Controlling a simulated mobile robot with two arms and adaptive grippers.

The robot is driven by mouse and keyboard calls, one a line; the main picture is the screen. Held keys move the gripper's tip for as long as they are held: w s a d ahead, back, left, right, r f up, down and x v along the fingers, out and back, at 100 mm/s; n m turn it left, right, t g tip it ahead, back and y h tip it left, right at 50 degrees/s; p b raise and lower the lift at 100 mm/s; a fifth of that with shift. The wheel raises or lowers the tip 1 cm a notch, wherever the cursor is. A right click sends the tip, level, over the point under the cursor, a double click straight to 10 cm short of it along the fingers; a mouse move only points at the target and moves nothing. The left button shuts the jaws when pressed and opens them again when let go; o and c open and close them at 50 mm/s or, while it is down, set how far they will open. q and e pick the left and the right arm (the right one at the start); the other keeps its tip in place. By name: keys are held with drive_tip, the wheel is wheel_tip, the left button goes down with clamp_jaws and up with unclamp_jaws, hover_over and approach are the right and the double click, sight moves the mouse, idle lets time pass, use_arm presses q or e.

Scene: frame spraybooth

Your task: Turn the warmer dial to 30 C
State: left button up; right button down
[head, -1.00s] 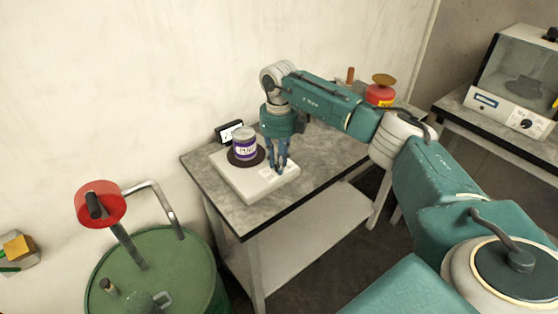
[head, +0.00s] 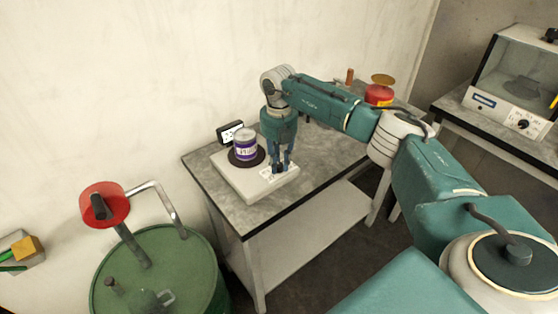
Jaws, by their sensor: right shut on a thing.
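The warmer (head: 252,188) is a white flat unit on the grey table, with a dark round plate (head: 235,161) on top. A silver and purple labelled can (head: 245,145) stands upright on that plate. My right gripper (head: 281,168) points straight down over the right part of the warmer, at its marked panel. It is shut on the dial, which its fingers mostly hide. The dial's setting cannot be read. My left gripper is not in view.
A black-framed socket or gauge (head: 230,132) is behind the can. A red can (head: 379,95) stands at the table's (head: 325,160) far end. A glass-fronted machine (head: 515,80) stands on the right bench.

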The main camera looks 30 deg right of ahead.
sight(279, 164)
drive_tip(key=m+p, duration=0.2)
drive_tip(key=m, duration=0.4)
drive_tip(key=shift+w+r+m, duration=0.1)
drive_tip(key=shift+m, duration=0.2)
idle(0.5)
drive_tip(key=c, duration=1.5)
unclamp_jaws()
drive_tip(key=shift+c, duration=0.2)
wheel_tip(279, 164, up, 12)
